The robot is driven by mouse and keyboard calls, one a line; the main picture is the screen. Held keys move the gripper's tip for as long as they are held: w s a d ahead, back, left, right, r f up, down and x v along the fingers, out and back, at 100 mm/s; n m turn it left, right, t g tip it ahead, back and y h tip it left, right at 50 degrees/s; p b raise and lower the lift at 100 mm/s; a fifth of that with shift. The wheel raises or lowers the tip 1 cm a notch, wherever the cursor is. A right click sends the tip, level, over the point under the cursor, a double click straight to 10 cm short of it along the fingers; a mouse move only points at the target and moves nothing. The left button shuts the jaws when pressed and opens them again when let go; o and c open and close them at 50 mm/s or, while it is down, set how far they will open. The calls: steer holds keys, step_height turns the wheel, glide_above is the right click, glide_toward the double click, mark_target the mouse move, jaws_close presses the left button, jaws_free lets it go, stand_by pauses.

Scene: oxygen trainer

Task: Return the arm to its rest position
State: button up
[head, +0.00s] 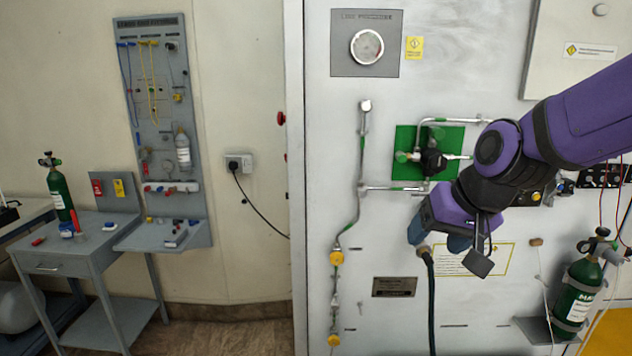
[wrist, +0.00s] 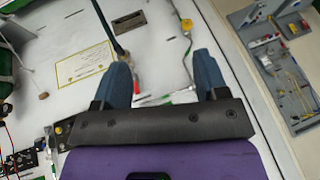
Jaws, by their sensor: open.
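My purple and black arm reaches in from the right in the head view. My gripper (head: 440,240) hangs in front of the white panel, below the green plate (head: 405,140) with its black valve. In the wrist view my gripper (wrist: 165,80) shows two blue fingers set wide apart, with nothing between them but the panel behind. A dark hose (head: 431,300) hangs from a fitting near the fingers. Whether the fingers touch the hose cannot be told.
The white panel (head: 480,335) carries a pressure gauge (head: 367,46), pipes with yellow fittings (head: 336,258) and a green cylinder (head: 577,295) at the lower right. A grey cart (head: 75,245) with another green cylinder (head: 61,195) stands at the left. Floor shows between cart and panel.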

steer(key=s+d+r+h, duration=0.1)
steer(key=s+d+r, duration=0.2)
steer(key=s+d, duration=0.2)
steer(key=s+d+r+h, duration=0.2)
steer(key=s+d, duration=0.4)
steer(key=s, duration=0.4)
steer(key=shift+v, duration=0.85)
